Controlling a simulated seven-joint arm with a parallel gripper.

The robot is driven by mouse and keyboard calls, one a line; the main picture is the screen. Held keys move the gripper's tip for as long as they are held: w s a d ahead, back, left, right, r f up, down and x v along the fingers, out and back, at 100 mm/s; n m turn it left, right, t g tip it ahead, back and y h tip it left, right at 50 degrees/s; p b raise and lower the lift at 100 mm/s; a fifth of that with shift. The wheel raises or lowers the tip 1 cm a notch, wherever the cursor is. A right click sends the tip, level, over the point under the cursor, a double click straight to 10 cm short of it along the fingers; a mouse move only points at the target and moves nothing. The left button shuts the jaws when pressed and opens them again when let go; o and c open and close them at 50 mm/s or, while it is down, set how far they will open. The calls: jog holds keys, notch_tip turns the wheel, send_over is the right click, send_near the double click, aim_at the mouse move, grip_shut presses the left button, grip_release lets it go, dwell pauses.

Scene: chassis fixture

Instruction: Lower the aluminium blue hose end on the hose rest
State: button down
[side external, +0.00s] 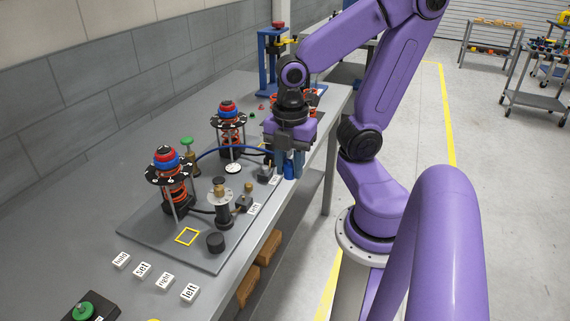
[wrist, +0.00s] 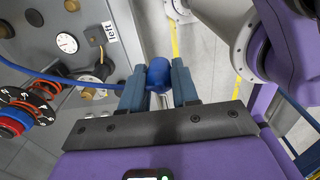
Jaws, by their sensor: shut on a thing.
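My gripper (wrist: 158,70) is shut on the blue hose end (wrist: 159,72), with one finger on each side of it. A pale metallic part shows below the blue part, between the fingers. In the side view my gripper (side external: 288,172) is at the table's right edge, pointing down, and the hose end is partly hidden by the fingers. The blue hose (side external: 215,149) arcs left from it toward the fixture. It also runs left in the wrist view (wrist: 55,78). I cannot clearly tell which fitting is the hose rest; a small dark block (side external: 264,174) stands just left of my gripper.
The grey fixture plate (side external: 140,232) carries two orange-spring towers, a gauge (side external: 233,168) and a black post with a disc (side external: 221,205). A label reading "left" (wrist: 109,31) lies on the plate. Several label blocks lie in front. Floor shows beyond the table edge.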

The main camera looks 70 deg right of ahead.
jog(key=shift+w+a, duration=0.1)
jog(key=shift+w, duration=0.35)
jog(key=w, duration=0.6)
send_near(219, 180)
jog(key=shift+s+a+f, duration=0.1)
jog(key=shift+a+f, duration=0.05)
jog(key=shift+w+d+f, duration=0.2)
jog(key=shift+d+f, duration=0.05)
jog(key=shift+f, duration=1.85)
jog(key=shift+f, duration=0.8)
jog(key=shift+f, duration=0.25)
